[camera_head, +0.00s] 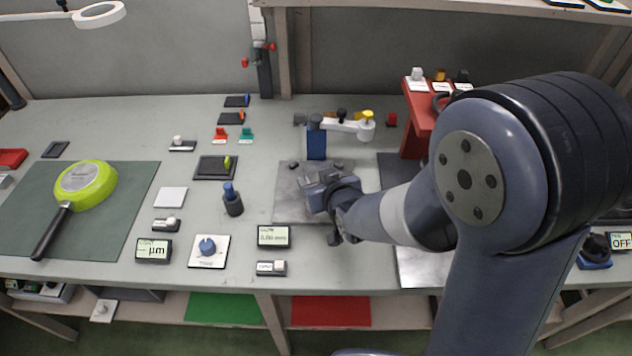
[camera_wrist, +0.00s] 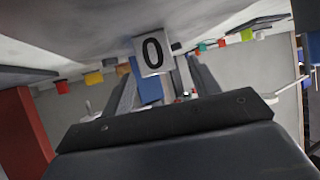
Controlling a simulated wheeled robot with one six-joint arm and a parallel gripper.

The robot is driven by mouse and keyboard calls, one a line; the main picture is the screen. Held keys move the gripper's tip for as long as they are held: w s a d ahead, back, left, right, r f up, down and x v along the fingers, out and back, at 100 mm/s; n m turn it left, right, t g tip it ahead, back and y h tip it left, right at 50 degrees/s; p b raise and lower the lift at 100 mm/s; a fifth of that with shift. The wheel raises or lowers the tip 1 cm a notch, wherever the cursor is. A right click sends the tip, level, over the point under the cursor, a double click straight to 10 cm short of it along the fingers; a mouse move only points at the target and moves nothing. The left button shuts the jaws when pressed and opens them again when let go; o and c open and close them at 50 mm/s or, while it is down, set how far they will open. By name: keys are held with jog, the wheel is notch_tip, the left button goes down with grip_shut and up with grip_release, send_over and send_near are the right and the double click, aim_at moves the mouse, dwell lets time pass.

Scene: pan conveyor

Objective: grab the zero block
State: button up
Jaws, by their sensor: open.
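The zero block is a small white block (camera_wrist: 151,52) with a black 0 on its face. In the wrist view it shows just ahead, between the lines of the two fingers of my gripper (camera_wrist: 163,70). The gripper is open, and I cannot tell whether either finger touches the block. In the head view my gripper (camera_head: 324,186) is low over the grey metal plate (camera_head: 288,208). I cannot make out the block there; the gripper or wrist may hide it.
A blue post (camera_head: 316,144) with a white arm stands just behind the gripper. A red stand (camera_head: 416,118) is to the right. A green pan (camera_head: 86,184) lies on a dark mat at the left. Small displays and a blue knob (camera_head: 207,246) line the front.

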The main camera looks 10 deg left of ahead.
aim_at(317, 179)
jog(key=shift+x, duration=2.1)
jog(key=shift+s+d+f, duration=0.1)
jog(key=shift+f, duration=0.05)
grip_shut()
